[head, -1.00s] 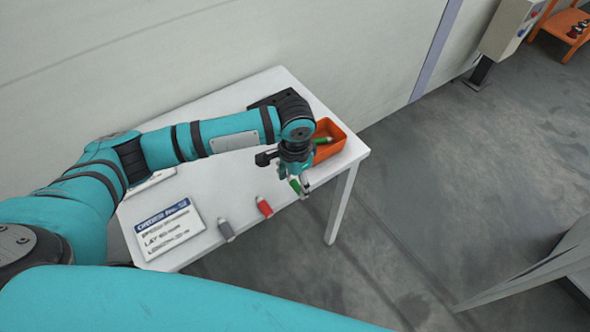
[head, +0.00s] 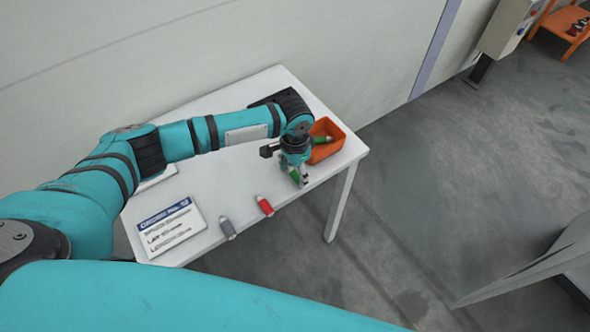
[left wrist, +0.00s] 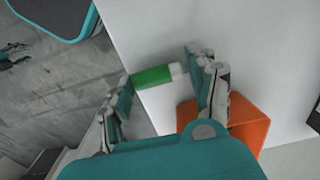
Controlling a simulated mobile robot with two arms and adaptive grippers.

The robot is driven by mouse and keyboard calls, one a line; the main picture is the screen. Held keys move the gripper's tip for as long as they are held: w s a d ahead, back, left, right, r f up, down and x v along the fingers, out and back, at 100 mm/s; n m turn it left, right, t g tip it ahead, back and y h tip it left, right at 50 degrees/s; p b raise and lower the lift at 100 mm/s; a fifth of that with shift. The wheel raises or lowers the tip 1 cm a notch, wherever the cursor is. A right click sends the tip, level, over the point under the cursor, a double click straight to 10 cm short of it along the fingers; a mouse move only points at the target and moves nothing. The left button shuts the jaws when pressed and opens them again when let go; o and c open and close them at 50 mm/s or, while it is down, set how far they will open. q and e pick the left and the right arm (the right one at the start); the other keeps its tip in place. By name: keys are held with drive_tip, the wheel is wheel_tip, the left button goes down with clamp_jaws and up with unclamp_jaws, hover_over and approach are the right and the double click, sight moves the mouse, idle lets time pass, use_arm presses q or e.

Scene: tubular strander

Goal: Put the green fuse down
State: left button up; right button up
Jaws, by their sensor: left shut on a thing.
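The green fuse (left wrist: 154,77) has a green body and a pale end, and it spans the gap between the fingers of my left gripper (left wrist: 165,85) in the left wrist view. In the head view, my left gripper (head: 300,182) points down near the front edge of the white table (head: 225,175), at its right part. It is shut on the green fuse (head: 295,176), which is partly hidden by the fingers. I cannot tell whether the fuse touches the table.
An orange bin (head: 331,155) with another green item (head: 323,139) in it stands just behind my left gripper. A red fuse (head: 265,206) and a grey fuse (head: 227,229) lie along the front edge. A printed card (head: 172,228) lies at the left.

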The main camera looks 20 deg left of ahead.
sight(295, 173)
use_arm(q)
drive_tip(key=shift+f, duration=0.3)
drive_tip(key=o, duration=1)
drive_tip(key=shift+o, duration=0.2)
wheel_tip(295, 173, up, 13)
drive_tip(key=b, duration=0.1)
drive_tip(key=shift+f, duration=0.15)
